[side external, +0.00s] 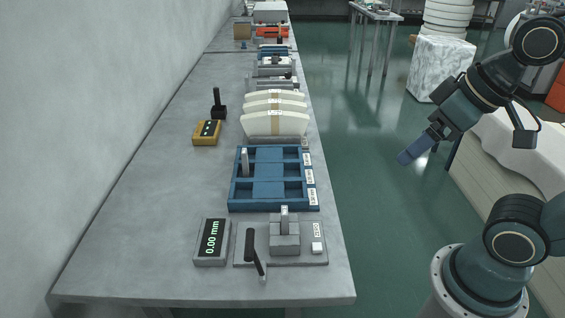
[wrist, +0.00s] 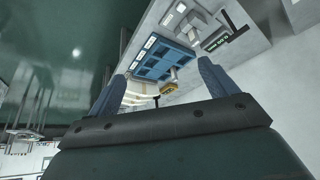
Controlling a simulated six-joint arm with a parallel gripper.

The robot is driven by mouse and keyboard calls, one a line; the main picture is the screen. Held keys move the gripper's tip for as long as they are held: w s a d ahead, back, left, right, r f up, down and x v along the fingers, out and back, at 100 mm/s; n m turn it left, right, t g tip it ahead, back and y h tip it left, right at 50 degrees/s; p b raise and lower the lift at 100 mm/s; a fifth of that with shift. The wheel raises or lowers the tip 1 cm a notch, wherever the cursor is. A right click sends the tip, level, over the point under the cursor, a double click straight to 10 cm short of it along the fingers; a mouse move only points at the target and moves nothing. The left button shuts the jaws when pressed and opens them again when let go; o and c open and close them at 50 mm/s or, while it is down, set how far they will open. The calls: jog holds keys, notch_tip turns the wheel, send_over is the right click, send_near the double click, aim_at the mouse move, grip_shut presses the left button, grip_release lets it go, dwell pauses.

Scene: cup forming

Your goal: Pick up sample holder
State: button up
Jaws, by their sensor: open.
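A blue tray (side external: 275,207) with several recessed compartments sits on the grey bench. A small grey upright piece (side external: 245,162), which looks like a sample holder, stands in its far left compartment. Another grey upright piece (side external: 285,215) stands in a grey block fixture (side external: 285,240) in front of the tray. My gripper (side external: 403,157) is off to the right of the bench, raised above the floor and well apart from the tray. In the wrist view my gripper (wrist: 162,70) has its two blue fingers spread with nothing held, and the blue tray (wrist: 153,67) shows between and beyond them.
A gauge reading 0.00 mm (side external: 211,242) and a black lever (side external: 254,250) are beside the fixture. Curved cream pieces (side external: 275,122) stand behind the tray. The bench's left side is clear.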

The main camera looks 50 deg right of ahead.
jog(key=c, duration=0.9)
jog(key=shift+w, duration=0.1)
jog(key=m+g, duration=0.6)
jog(key=m, duration=0.3)
send_over(284, 211)
notch_tip(284, 211, down, 11)
jog(key=shift+r, duration=0.2)
jog(key=shift+f, duration=4.35)
